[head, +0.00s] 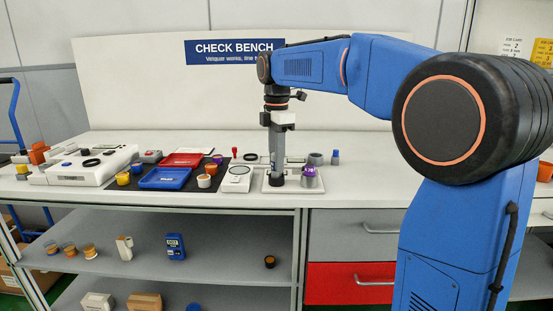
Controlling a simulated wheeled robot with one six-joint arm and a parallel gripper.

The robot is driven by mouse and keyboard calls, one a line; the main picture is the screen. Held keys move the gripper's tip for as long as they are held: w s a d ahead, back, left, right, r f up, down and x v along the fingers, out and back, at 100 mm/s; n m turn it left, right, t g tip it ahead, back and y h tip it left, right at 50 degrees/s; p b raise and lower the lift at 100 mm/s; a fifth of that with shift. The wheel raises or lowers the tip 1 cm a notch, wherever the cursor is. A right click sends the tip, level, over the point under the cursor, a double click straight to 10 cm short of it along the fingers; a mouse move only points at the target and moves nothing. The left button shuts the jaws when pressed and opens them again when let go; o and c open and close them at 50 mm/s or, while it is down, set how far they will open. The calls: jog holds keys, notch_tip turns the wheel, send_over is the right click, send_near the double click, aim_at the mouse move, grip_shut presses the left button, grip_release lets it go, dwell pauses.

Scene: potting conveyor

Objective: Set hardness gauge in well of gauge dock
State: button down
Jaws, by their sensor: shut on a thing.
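My gripper (277,128) is above the front middle of the bench, pointing down. It is shut on a tall grey upright thing (277,158) with a dark lower end, which appears to be the hardness gauge. Its lower end overlaps a pale flat plate (294,188) on the bench. I cannot tell whether it touches the plate. A white block (235,185) with a dark-ringed round face is just left of it. Which of these is the gauge dock, and where its well lies, I cannot tell for sure.
A purple-topped grey piece (309,176) stands close right of the held thing. A red-topped piece (234,152) and grey pieces (316,158) stand behind. Blue (164,179) and red (182,160) trays lie left, by a white device (95,165). The bench's right is largely clear.

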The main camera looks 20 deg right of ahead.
jog(key=c, duration=1.5)
grip_release()
jog(key=shift+f, duration=0.1)
jog(key=shift+o, duration=0.2)
notch_tip(320, 180, up, 12)
jog(key=s+d+f+m+t, duration=0.2)
jog(key=s+f+m, duration=0.7)
jog(key=s+f, duration=0.6)
jog(key=s+d+f+m+t, duration=0.2)
jog(key=s+d+f+m, duration=0.3)
jog(key=s+f+m, duration=0.5)
jog(key=s+f, duration=0.5)
jog(key=s, duration=0.3)
jog(key=shift+s+m+t, duration=0.25)
jog(key=shift+m+t, duration=0.05)
jog(key=shift+t, duration=0.1)
